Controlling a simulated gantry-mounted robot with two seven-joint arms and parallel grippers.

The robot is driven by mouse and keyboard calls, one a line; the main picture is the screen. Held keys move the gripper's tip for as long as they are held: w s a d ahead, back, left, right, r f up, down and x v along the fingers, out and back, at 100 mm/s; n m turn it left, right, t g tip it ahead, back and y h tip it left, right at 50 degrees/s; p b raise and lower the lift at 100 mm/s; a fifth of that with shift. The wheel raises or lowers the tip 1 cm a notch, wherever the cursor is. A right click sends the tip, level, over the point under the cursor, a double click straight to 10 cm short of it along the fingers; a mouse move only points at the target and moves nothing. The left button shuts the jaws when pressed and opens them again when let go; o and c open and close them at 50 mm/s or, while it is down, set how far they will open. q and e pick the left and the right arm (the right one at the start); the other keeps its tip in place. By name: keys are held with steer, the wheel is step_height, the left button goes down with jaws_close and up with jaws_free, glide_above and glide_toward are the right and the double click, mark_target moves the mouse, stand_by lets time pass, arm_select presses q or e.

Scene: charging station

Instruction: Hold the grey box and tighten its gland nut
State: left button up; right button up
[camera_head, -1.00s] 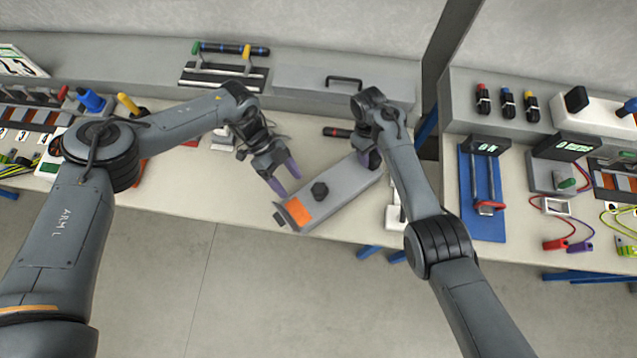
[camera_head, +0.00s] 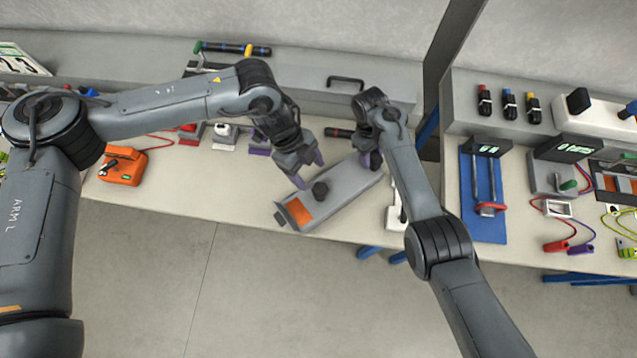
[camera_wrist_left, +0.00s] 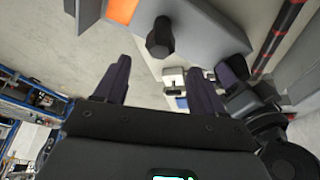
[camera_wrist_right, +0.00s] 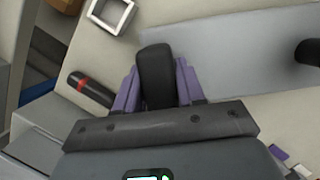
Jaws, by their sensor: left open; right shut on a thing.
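The grey box (camera_head: 345,196) lies slanted near the table's front edge, with an orange label (camera_head: 299,211) at its near left end. A black hexagonal gland nut (camera_head: 320,189) stands up from its top; it also shows in the left wrist view (camera_wrist_left: 160,38). My left gripper (camera_head: 310,170) is open and empty, its purple fingertips just behind the nut, apart from it as far as I can see. My right gripper (camera_head: 372,160) is shut on a black rounded piece (camera_wrist_right: 155,75) at the box's far right end.
A dark cylinder with a red band (camera_wrist_right: 90,90) lies behind the box. A blue board (camera_head: 482,215) with a red-handled device stands to the right. An orange device (camera_head: 122,167) sits at left. The table front left of the box is clear.

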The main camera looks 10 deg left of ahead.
mark_target(320, 188)
arm_select(q)
steer(key=x, duration=0.8)
steer(key=shift+f, duration=0.15)
steer(key=c, duration=1.1)
steer(key=shift+o, duration=0.2)
steer(key=shift+m, duration=0.3)
steer(key=m+g+y, duration=0.1)
steer(key=m, duration=0.2)
steer(key=shift+w+d+m, duration=0.1)
steer(key=shift+m, duration=0.2)
steer(key=shift+m+g+y, duration=0.6)
steer(key=shift+m, duration=1.3)
